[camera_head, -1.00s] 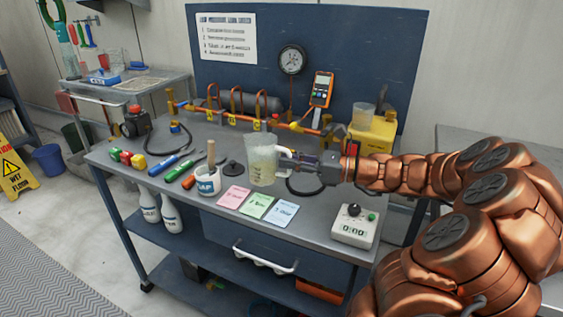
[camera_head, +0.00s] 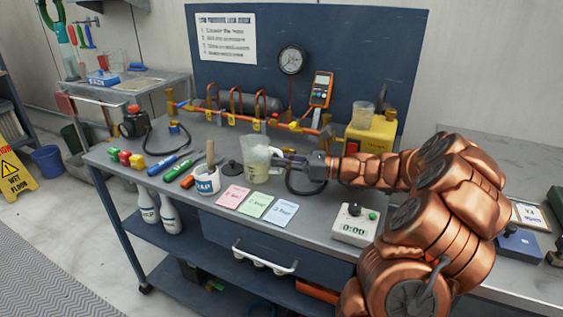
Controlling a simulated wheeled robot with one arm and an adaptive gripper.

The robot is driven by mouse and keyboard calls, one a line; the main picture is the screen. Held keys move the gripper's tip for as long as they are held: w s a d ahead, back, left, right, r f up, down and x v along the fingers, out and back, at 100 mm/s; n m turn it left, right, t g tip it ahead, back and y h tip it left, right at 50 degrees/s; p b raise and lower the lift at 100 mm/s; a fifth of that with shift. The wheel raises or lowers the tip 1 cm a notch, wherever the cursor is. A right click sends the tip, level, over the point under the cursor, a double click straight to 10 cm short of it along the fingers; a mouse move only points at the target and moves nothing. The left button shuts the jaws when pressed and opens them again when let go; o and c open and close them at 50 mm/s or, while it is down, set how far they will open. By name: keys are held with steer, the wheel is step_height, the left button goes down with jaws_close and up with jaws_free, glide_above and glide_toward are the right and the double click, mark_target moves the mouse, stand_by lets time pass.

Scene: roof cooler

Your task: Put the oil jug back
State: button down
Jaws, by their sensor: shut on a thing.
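The oil jug (camera_head: 255,160) is a clear measuring jug with pale yellowish contents, upright over the middle of the workbench. My gripper (camera_head: 284,158) is shut on its handle, reaching in from the right. The jug's base looks at or just above the bench top; I cannot tell whether it touches. The gripper's fingertips are small and partly hidden by the handle.
Behind the jug is an orange pipe rig (camera_head: 248,120). A white soap cup (camera_head: 207,180) with a brush stands to the left. Coloured cards (camera_head: 256,205) lie in front, with a timer box (camera_head: 355,223) at right. A yellow box (camera_head: 371,132) holds another clear cup.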

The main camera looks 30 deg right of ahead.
steer(key=c, duration=1.2)
jaws_free()
steer(key=shift+c, duration=0.2)
steer(key=shift+r, duration=0.1)
steer(key=v, duration=0.7)
steer(key=shift+s+d+p, duration=0.2)
steer(key=shift+d+p, duration=0.05)
steer(key=shift+p, duration=0.15)
steer(key=shift+a, duration=0.1)
